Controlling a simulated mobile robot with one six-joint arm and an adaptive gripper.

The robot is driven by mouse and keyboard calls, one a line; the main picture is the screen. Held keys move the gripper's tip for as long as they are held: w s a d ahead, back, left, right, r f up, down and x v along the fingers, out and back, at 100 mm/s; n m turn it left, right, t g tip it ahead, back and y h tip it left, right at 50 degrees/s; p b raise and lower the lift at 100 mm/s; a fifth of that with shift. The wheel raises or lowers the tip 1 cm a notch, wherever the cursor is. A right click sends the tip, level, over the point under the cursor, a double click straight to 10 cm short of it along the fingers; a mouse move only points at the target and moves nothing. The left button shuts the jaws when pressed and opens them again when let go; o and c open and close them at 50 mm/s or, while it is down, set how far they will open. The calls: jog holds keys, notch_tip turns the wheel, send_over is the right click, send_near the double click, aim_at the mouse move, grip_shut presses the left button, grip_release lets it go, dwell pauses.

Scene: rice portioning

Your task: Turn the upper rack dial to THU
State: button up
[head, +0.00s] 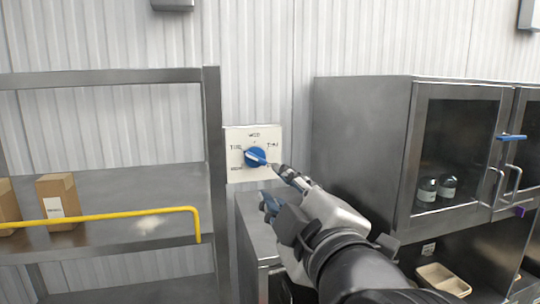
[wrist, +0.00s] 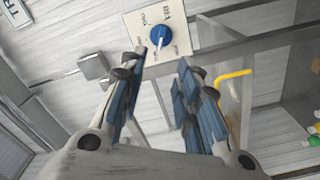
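The dial is a blue knob (head: 255,157) on a white square plate (head: 235,174) fixed to the wall beside the rack's right post. WED is printed at the top, TUE at the left, THU at the upper right, and a label at the lower left is hard to read. The knob's handle points to the lower right, below THU; the label there is hidden by my gripper (head: 273,187). In the wrist view the knob (wrist: 160,36) lies just beyond the fingertips of my gripper (wrist: 163,60). The fingers are apart with nothing between them, and I see no clear contact.
A metal rack (head: 105,76) stands at the left with cardboard boxes (head: 58,201) and a yellow bar (head: 120,215) along its front.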

aim_at(257, 160)
jog(key=p+x, duration=0.2)
jog(key=x, duration=1.4)
jog(key=shift+w+a+f, duration=0.1)
jog(key=shift+w, duration=0.2)
jog(key=shift+c, duration=0.4)
grip_shut()
